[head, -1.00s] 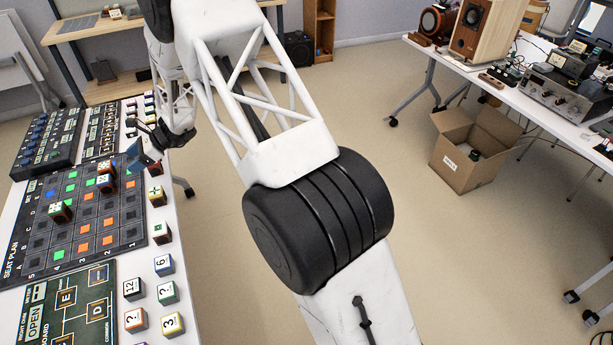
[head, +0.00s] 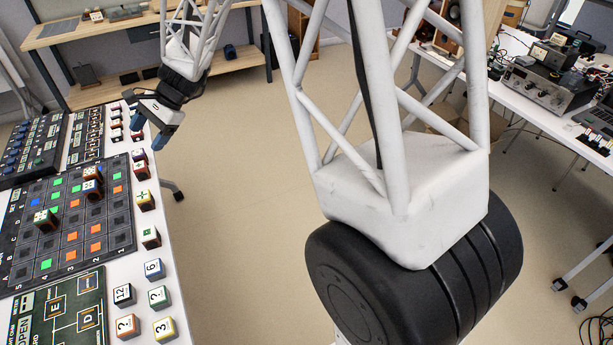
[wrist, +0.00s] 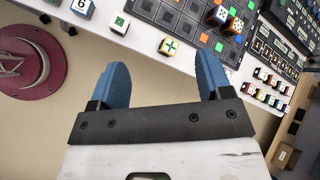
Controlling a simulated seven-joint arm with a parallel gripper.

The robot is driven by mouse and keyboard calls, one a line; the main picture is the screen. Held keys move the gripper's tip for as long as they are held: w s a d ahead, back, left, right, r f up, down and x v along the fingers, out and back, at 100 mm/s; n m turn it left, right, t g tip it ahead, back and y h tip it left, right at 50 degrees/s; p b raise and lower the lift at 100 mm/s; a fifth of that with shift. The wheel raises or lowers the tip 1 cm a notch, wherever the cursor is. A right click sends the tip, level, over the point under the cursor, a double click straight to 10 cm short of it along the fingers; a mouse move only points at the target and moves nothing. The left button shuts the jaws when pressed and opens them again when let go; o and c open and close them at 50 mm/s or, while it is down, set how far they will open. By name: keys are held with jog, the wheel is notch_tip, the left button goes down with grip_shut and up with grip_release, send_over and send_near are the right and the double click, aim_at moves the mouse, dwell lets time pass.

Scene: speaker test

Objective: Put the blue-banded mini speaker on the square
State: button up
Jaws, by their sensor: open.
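A small cube with blue edges and a 6 (head: 153,268) stands on the table right of the dark seat-plan board; it also shows at the top of the wrist view (wrist: 82,7). The seat-plan board (head: 122,240) has a grid of dark squares, some green, orange or blue. Several cubes stand on it, including one with a bluish face (head: 92,189) and a dark one with a light top (head: 45,220). My gripper (head: 148,131) is open and empty, beyond the 6 cube near the table's right edge. Its blue fingers show apart in the wrist view (wrist: 160,65).
A green circuit board (head: 60,315) lies nearer. Open floor lies right of the table; a side table (head: 520,110) holds electronics.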

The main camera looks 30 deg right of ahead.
jog(key=s+d+r+n+t+h, duration=0.1)
jog(key=s+d+r+n+h, duration=0.2)
jog(key=s+d, duration=0.5)
jog(key=s+d+r+n+t+h, duration=0.1)
jog(key=s+d, duration=0.7)
jog(key=s, duration=1)
jog(key=s+d+r+n+t+h, duration=0.1)
jog(key=s+d+r+n+h, duration=0.3)
jog(key=s+d, duration=0.4)
jog(key=s+n+h, duration=0.1)
jog(key=s+n, duration=0.1)
jog(key=s, duration=0.3)
jog(key=shift+d+r+t, duration=0.2)
jog(key=shift+r+t, duration=0.1)
jog(key=shift+r, duration=0.05)
